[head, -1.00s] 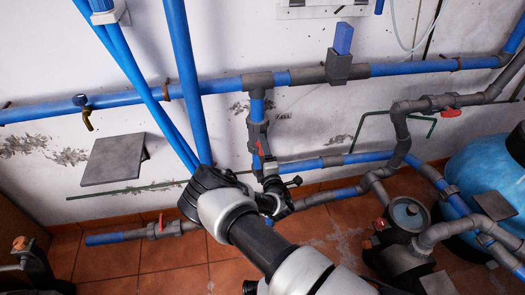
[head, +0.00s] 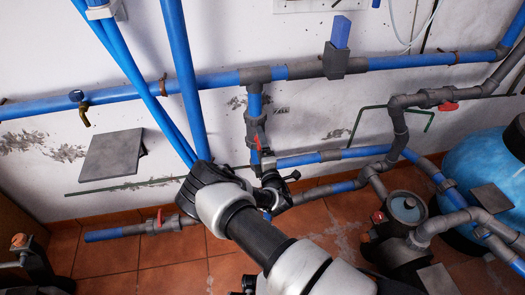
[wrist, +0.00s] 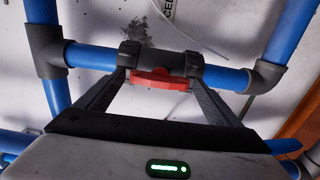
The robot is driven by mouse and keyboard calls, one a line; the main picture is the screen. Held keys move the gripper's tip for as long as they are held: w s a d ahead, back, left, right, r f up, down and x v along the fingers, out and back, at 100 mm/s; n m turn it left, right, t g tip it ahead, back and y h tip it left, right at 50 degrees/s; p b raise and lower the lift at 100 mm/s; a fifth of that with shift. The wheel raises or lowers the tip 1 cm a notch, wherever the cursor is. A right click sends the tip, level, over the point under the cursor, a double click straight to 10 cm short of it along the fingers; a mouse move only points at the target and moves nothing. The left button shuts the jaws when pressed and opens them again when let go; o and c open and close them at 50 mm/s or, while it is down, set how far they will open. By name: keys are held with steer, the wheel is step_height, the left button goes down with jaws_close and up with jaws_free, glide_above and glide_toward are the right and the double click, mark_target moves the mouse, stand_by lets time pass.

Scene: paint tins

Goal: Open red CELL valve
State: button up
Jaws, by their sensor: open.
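The red valve handle (wrist: 160,79) lies along a grey valve body on a blue pipe in the wrist view. Part of the lettering CELL (wrist: 168,8) shows on the wall behind it. The red handle also shows in the head view (head: 258,142), on the short vertical pipe below the main blue pipe. My gripper (wrist: 162,72) is open, with one finger on each side of the handle, at its two ends. I cannot tell whether the fingers touch it. In the head view my gripper (head: 274,181) is close below this valve and partly hidden by my arm.
Other red-handled valves sit on the low left pipe (head: 160,219) and the right grey pipe (head: 447,106). Blue pipes slant down just left of my gripper. A grey pump (head: 407,207) and blue tank (head: 478,170) stand at right.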

steer(key=p+v, duration=0.3)
steer(key=v, duration=1.4)
steer(key=shift+s+p, duration=0.2)
steer(key=shift+p, duration=0.1)
steer(key=shift+w+r, duration=0.1)
steer(key=shift+r, duration=0.05)
steer(key=w+d+r+m+g+h, duration=0.2)
steer(key=w+r+m+g+h, duration=0.2)
steer(key=w+r+m+h, duration=0.55)
step_height(320, 180, up, 10)
steer(key=s+d+m+g+y, duration=0.1)
steer(key=s+m+g+y, duration=0.3)
steer(key=m, duration=0.3)
steer(key=s+d+r+m+g+y, duration=0.15)
steer(key=s+r, duration=0.35)
steer(key=r, duration=0.5)
steer(key=s+d+r+m+g, duration=0.1)
steer(key=s+d+r, duration=0.25)
steer(key=s, duration=0.45)
steer(key=s+d+r+m+g+h, duration=0.1)
steer(key=s+d+r, duration=0.25)
steer(key=s, duration=0.45)
steer(key=s+d+r+m, duration=0.1)
steer(key=s+d+r, duration=0.2)
steer(key=s+r, duration=0.35)
step_height(320, 180, up, 23)
steer(key=p, duration=2.4)
steer(key=shift+s+f, duration=0.2)
steer(key=shift+s, duration=0.3)
